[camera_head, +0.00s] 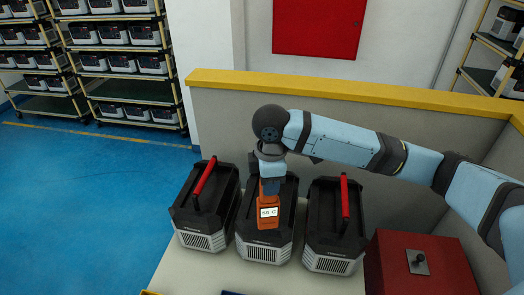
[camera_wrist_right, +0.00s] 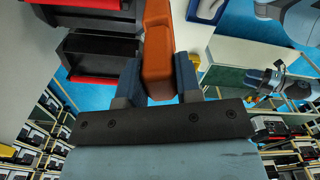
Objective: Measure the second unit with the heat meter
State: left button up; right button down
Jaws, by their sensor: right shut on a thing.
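Three black and grey units stand in a row on a pale table: the left unit (camera_head: 208,213), the second, middle unit (camera_head: 263,250) and the right unit (camera_head: 333,225). The left and right ones show a red handle on top. My right gripper (camera_head: 270,186) is shut on the orange heat meter (camera_head: 268,214), which is upright over the middle unit's front part. Its small white display shows what looks like "50 C", too small to be sure. The wrist view shows the meter (camera_wrist_right: 158,50) between both fingers. Whether it touches the unit is unclear.
A red box (camera_head: 418,262) with a dark knob on top stands right of the units. A grey partition with a yellow top edge (camera_head: 330,88) runs behind the table. Racks of similar units (camera_head: 110,60) stand at the back left, beyond open blue floor.

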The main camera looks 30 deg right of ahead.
jog(key=n, duration=0.2)
jog(key=w+r+n, duration=0.1)
jog(key=n, duration=0.3)
jog(key=shift+w+r, duration=0.2)
jog(key=shift+r, duration=0.2)
notch_tip(320, 180, up, 5)
jog(key=w+n+b, duration=0.1)
jog(key=w+n, duration=0.2)
jog(key=n, duration=1.4)
notch_tip(320, 180, down, 7)
jog(key=b, duration=0.8)
jog(key=shift+s, duration=0.2)
jog(key=shift+r, duration=0.1)
